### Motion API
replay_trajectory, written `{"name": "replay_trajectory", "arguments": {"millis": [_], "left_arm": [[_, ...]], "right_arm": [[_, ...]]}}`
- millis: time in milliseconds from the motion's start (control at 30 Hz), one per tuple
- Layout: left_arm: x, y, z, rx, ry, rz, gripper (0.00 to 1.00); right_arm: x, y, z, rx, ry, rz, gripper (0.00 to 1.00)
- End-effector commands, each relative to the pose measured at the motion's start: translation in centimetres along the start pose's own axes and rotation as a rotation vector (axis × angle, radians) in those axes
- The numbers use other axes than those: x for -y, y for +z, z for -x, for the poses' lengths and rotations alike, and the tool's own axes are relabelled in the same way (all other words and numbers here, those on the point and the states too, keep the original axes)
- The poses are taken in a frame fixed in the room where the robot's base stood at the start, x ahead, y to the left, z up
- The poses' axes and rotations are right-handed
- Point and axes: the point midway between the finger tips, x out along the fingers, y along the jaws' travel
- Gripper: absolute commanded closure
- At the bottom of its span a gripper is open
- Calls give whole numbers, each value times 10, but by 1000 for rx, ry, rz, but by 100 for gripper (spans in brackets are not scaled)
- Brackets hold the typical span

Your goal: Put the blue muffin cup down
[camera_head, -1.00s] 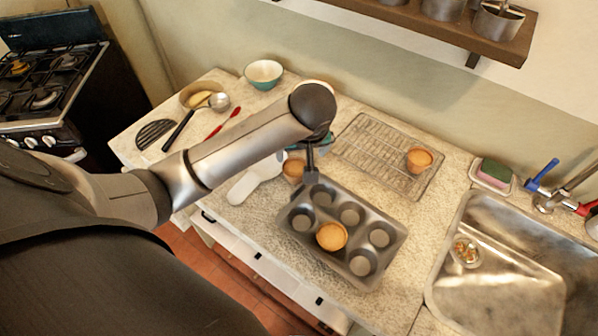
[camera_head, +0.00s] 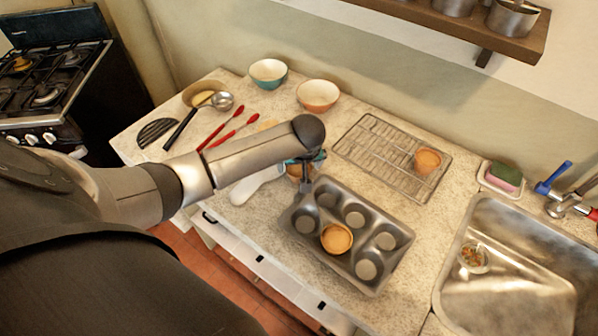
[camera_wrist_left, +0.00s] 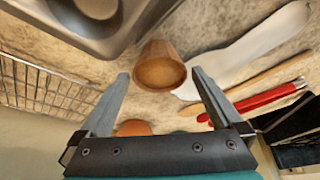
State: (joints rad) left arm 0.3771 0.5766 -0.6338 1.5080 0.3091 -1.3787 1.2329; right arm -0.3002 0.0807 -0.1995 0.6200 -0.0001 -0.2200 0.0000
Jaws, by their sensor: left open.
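My left gripper (camera_wrist_left: 160,76) is open in the left wrist view, with its two fingers spread on either side of an orange-brown muffin cup (camera_wrist_left: 161,66). The cup stands on the counter, and I see gaps between it and the fingers. In the head view my left gripper (camera_head: 305,178) is just beyond the muffin tin's left corner and partly hides that cup. No cup in view looks blue. The dark muffin tin (camera_head: 322,188) holds one orange-brown cup (camera_head: 336,238); another cup (camera_head: 428,161) stands on the wire rack (camera_head: 372,152). My right gripper is not in view.
A white utensil (camera_head: 254,187) lies close left of the cup. Red utensils (camera_head: 222,127), a ladle (camera_head: 222,101), a teal bowl (camera_head: 268,73) and an orange bowl (camera_head: 318,95) are farther back. The sink (camera_head: 525,265) is on the right.

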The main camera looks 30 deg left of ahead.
Motion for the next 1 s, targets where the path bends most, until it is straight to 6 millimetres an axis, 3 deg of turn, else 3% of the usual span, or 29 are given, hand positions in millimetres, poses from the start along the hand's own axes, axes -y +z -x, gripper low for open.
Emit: {"name": "replay_trajectory", "arguments": {"millis": [200,500,1000], "left_arm": [[0,0,-21,-1,-1,-1,0],[0,0,-23,-1,1,-2,1],[0,0,-23,-1,0,-1,57]], "right_arm": [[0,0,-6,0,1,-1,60],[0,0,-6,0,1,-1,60],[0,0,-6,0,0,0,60]]}}
